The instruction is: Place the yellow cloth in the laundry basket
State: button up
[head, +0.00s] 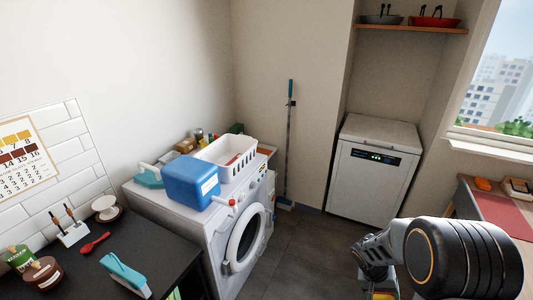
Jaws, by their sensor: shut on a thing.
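My gripper (379,286) is at the bottom edge of the head view, right of centre, mostly cut off by the frame. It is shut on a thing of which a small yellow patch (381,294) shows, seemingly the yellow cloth. Most of that thing is hidden below the frame. My gripper is well to the right of the basket and nearer to me.
A blue box (191,182) stands in front of the basket on the washing machine (221,237). A dark counter (140,255) is at left, a white appliance (375,170) at back right, and a table with a red mat (503,213) at right. Grey floor (305,250) lies clear between.

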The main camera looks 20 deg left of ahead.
aim_at(228, 157)
jog(key=i, duration=2.15)
jog(key=u, duration=2.5)
